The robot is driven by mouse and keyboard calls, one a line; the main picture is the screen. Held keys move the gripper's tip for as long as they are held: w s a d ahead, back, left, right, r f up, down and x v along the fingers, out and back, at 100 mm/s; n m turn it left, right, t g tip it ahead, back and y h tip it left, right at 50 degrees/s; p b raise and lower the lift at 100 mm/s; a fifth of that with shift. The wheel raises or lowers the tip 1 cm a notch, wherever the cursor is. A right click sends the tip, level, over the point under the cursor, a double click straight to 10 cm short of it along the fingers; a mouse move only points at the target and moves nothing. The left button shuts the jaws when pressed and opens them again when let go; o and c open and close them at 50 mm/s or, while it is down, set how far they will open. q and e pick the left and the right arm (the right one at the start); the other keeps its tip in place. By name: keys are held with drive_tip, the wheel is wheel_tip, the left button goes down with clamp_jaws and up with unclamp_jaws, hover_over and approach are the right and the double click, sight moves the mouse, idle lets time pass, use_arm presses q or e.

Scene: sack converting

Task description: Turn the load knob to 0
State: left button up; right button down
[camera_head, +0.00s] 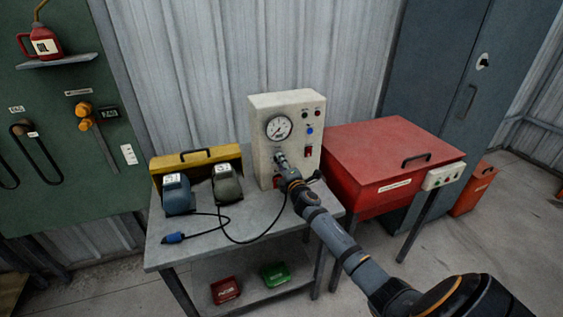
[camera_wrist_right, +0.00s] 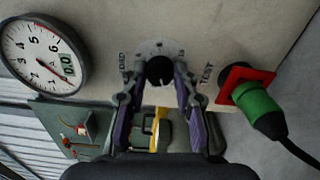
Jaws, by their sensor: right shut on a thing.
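The load knob (camera_wrist_right: 160,71) is a round black knob on the pale front of the tester box (camera_head: 262,109). My right gripper (camera_wrist_right: 159,75) is shut on it, one finger on each side, in the right wrist view. The word LOAD is printed beside one finger and TEST beside the other. The marks around the knob are partly covered, and I cannot read its setting. In the head view my right gripper (camera_head: 281,161) is at the box's front and hides the knob. The round gauge (camera_head: 279,127) sits just above it. My left gripper is not in view.
A green plug (camera_wrist_right: 257,106) with a black cable sits in a red socket (camera_wrist_right: 239,76) close to the gripper. On the grey bench (camera_head: 168,255) stand two pedal-like units (camera_head: 177,196) and a yellow case (camera_head: 196,160). A red chest (camera_head: 390,165) stands at right.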

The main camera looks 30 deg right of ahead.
drive_tip(key=n+p, duration=0.1)
drive_tip(key=n, duration=0.3)
drive_tip(key=shift+n, duration=0.3)
idle(0.3)
drive_tip(key=c, duration=1)
unclamp_jaws()
drive_tip(key=shift+a, duration=0.1)
drive_tip(key=v, duration=1.2)
